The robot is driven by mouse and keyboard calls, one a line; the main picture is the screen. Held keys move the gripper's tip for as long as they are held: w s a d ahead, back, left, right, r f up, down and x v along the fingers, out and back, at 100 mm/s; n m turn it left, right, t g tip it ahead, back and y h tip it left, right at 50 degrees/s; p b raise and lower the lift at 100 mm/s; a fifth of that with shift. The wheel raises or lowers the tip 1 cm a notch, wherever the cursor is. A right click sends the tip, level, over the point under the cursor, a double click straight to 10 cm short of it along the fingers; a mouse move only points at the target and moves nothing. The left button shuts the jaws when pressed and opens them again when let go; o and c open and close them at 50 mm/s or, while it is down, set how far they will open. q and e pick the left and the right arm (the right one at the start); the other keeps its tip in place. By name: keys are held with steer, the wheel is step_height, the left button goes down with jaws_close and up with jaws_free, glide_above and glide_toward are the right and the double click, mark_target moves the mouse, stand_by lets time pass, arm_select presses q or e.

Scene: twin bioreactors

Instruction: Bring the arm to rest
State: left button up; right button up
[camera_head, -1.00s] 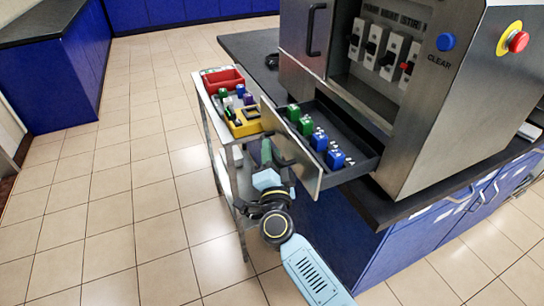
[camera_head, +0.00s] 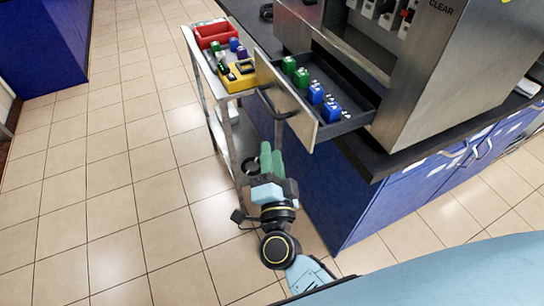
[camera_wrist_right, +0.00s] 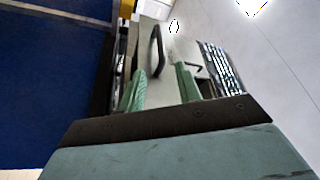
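My right gripper (camera_head: 271,156) is in the head view, low in front of the open drawer (camera_head: 318,137) and below its handle (camera_head: 274,106), with a gap between them. In the right wrist view its two green fingers (camera_wrist_right: 160,88) stand apart with nothing held between them. A dark handle (camera_wrist_right: 155,52) shows beyond the fingertips there. My right arm comes up from the bottom of the head view. My left gripper is not in view.
The steel machine (camera_head: 430,90) stands on the blue counter. Tiled floor at left is clear.

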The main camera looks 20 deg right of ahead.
stand_by(0.4)
steer(key=s+f+n+g+y, duration=0.3)
steer(key=f+n, duration=0.1)
steer(key=f, duration=0.7)
steer(key=s+f+n+g+y, duration=0.25)
steer(key=s+f+n, duration=0.2)
steer(key=f, duration=0.55)
steer(key=s+f+n+g+y, duration=0.2)
steer(key=s+f+n+g, duration=0.15)
steer(key=f, duration=0.75)
steer(key=s+d+f+n+g+h, duration=0.1)
steer(key=s+d+f+g, duration=0.2)
steer(key=s, duration=0.6)
steer(key=s+d+f+n+g, duration=0.2)
steer(key=s+d+f+g, duration=0.1)
steer(key=s+d+f, duration=0.3)
steer(key=s+d+f+n+g+h, duration=0.1)
steer(key=s+d+f, duration=0.4)
steer(key=s, duration=0.7)
step_height(320, 180, down, 3)
steer(key=n+g, duration=0.1)
steer(key=g, duration=0.1)
steer(key=shift+s+r+g+h, duration=0.15)
steer(key=shift+r+g+h, duration=0.05)
steer(key=shift+g+h, duration=0.2)
